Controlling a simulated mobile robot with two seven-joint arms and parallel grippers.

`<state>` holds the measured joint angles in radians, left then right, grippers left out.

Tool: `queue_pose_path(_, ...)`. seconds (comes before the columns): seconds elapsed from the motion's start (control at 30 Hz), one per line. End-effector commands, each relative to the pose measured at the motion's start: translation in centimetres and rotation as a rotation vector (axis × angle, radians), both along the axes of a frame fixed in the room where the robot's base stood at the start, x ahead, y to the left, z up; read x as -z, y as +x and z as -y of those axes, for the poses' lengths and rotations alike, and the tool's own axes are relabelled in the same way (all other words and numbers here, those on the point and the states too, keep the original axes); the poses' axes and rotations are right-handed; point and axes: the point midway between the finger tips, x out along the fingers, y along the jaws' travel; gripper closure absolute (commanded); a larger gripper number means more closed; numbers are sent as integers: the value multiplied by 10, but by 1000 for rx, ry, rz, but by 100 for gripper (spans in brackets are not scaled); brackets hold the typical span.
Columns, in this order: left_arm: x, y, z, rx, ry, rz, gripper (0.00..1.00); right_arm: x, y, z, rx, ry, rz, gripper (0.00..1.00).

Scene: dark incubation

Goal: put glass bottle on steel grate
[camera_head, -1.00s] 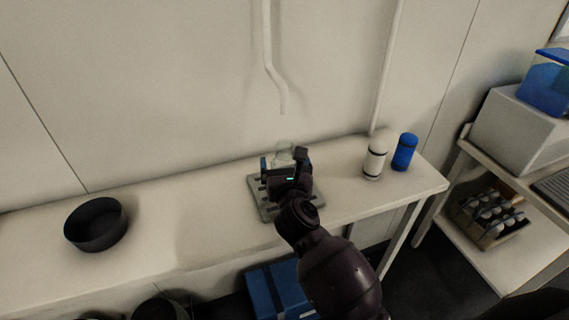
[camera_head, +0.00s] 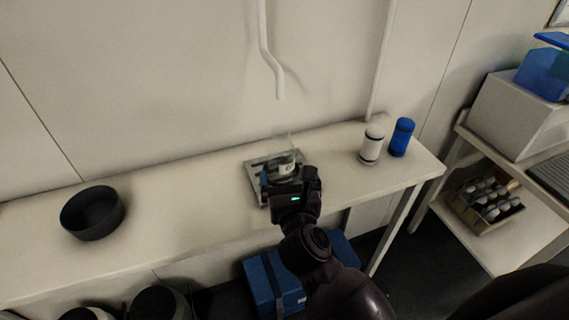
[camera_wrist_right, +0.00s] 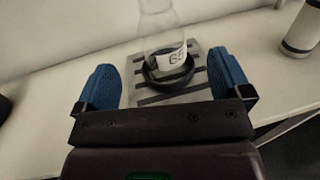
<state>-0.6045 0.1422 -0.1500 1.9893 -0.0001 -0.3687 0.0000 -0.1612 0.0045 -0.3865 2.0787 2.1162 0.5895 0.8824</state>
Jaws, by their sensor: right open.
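The clear glass bottle (camera_head: 284,150) with a white label stands upright on the steel grate (camera_head: 256,176) on the bench. In the right wrist view the bottle (camera_wrist_right: 160,38) has a dark ring around its base, and the slotted grate (camera_wrist_right: 190,92) lies beneath it. My right gripper (camera_head: 290,184) is in front of the bottle, at the grate's near side. In the right wrist view its blue fingers (camera_wrist_right: 162,82) are spread wide, with the bottle beyond and between them, touching neither. My left gripper is not in view.
A white bottle (camera_head: 372,145) and a blue bottle (camera_head: 401,137) stand right of the grate. A black bowl (camera_head: 92,213) sits at the left. A pipe (camera_head: 270,60) hangs above. The bench (camera_head: 180,215) between bowl and grate is clear.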

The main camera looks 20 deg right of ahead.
Motion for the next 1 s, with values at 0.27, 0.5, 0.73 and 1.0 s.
queue_pose_path(0.27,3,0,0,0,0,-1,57,0,-22,-4,0,1,0,4)
queue_pose_path(0.5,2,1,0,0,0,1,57,0,-24,-4,0,0,0,4)
queue_pose_path(0.73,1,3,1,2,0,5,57,0,-24,-4,0,0,0,4)
queue_pose_path(1.0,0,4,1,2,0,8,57,-16,-29,-1,-24,-141,77,4)
